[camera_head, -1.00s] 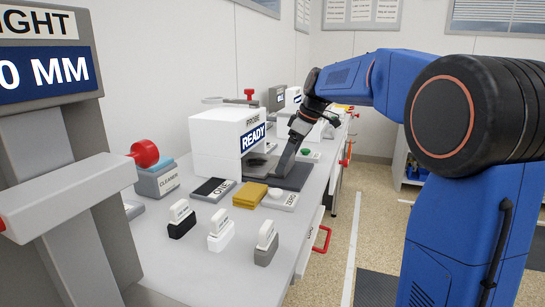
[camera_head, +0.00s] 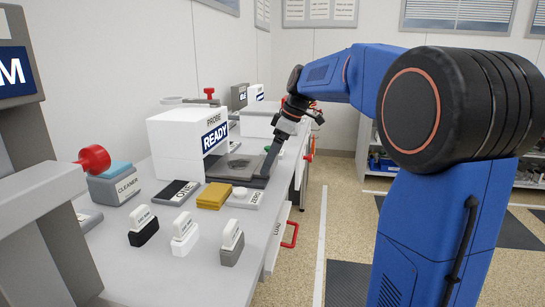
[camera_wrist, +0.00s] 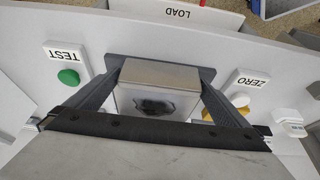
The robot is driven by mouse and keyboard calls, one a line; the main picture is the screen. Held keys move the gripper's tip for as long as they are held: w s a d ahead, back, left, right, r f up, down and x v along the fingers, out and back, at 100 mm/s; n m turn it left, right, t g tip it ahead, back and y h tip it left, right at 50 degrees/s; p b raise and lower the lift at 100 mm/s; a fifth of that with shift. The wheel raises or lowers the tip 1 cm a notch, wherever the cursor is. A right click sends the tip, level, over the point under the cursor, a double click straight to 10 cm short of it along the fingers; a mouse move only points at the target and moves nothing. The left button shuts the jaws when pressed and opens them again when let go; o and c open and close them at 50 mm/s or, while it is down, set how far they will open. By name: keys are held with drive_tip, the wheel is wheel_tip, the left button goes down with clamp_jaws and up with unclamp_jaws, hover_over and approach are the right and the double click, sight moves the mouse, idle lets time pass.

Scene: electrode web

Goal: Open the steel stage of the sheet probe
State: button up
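The sheet probe (camera_head: 190,145) is a white box with a blue READY sign, on the bench in the head view. Its steel stage (camera_head: 238,165) lies in front of it on a dark base, bearing a sheet with a dark patch. In the wrist view the steel stage (camera_wrist: 163,74) is a bright metal block, the dark patch just below it. My gripper (camera_wrist: 162,78) has its fingers against both sides of the block, with no clear gap. In the head view my gripper (camera_head: 266,174) reaches down to the stage's right end; contact is hidden there.
The green TEST button (camera_wrist: 68,77) and white ZERO button (camera_wrist: 239,99) flank the fingers. A yellow block (camera_head: 214,195), a dark NOTE block (camera_head: 172,192) and several small upright labelled pieces (camera_head: 185,235) stand nearer. The LOAD drawer (camera_head: 277,245) has a red handle.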

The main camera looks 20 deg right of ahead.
drive_tip(key=shift+r, duration=0.15)
drive_tip(key=v, duration=1.7)
drive_tip(key=shift+r, duration=0.1)
